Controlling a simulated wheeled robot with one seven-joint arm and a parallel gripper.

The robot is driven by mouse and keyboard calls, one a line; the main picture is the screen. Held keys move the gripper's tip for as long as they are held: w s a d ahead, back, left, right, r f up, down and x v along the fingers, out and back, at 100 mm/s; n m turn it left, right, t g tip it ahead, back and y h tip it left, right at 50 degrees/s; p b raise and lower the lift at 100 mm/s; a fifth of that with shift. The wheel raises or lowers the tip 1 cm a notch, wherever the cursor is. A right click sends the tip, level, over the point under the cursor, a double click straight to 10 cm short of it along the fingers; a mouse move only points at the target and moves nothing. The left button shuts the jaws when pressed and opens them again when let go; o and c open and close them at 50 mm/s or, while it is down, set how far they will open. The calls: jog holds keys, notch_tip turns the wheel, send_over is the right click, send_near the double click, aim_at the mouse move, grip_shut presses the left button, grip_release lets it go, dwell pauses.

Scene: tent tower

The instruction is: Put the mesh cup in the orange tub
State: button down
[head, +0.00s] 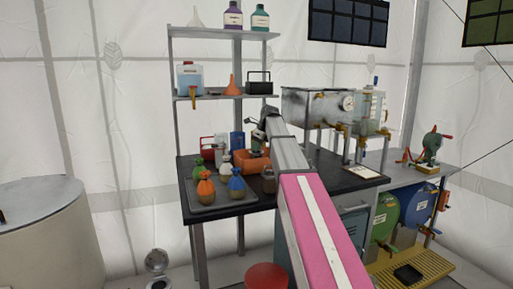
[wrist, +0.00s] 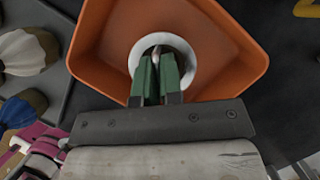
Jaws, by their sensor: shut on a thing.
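The orange tub (head: 254,163) stands on the dark bench in the head view, partly behind my arm. In the wrist view the orange tub (wrist: 225,40) opens right below my gripper (wrist: 160,62). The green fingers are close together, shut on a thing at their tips. A white round rim with a darker middle, which I take for the mesh cup (wrist: 190,62), shows around the fingertips, within the tub's outline. Its mesh cannot be made out. Whether it touches the tub's floor cannot be told. In the head view my gripper (head: 258,134) is small, above the tub.
A grey tray (head: 225,208) with several tied, coloured-top pouches lies left of the tub. A brownish jar (head: 268,180) stands to its front right. A shelf (head: 215,96) with bottles and funnels rises behind.

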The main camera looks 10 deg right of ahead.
jog(key=shift+f, duration=0.1)
jog(key=c, duration=1.3)
grip_release()
jog(key=v, duration=1.2)
